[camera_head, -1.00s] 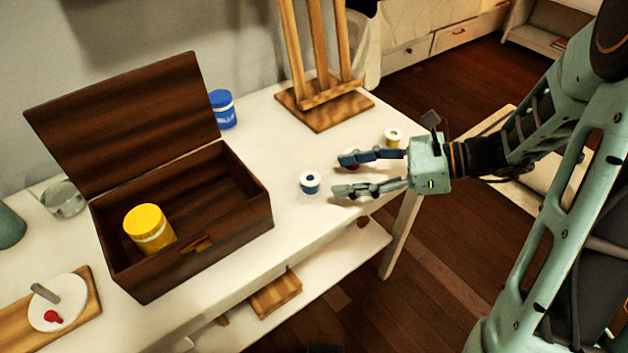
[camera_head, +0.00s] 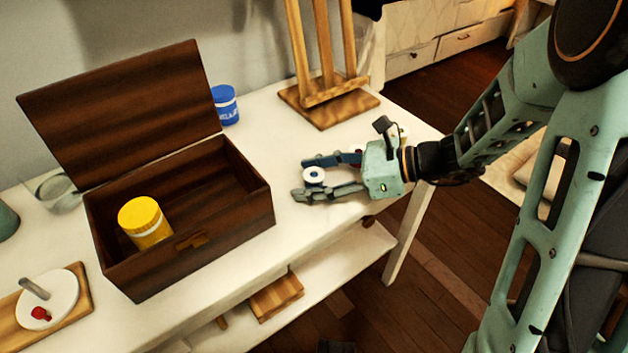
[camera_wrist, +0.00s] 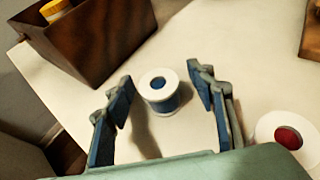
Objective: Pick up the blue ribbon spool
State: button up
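The blue ribbon spool (camera_head: 314,176) has white ends and stands upright on the white table. In the wrist view the spool (camera_wrist: 160,90) stands between the fingertips, with a gap on each side. My gripper (camera_head: 300,178) is open around it, low over the table, its fingers pointing left. It also shows in the wrist view (camera_wrist: 161,86). Part of the spool is hidden by the fingers in the head view.
A red-centred spool (camera_wrist: 288,138) stands close to my right finger in the wrist view. An open wooden box (camera_head: 250,212) with a yellow jar (camera_head: 146,222) is at left. A blue jar (camera_head: 226,105) and a wooden easel (camera_head: 330,108) stand at the back.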

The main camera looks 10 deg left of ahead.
jog(key=c, duration=0.9)
jog(key=shift+c, duration=0.2)
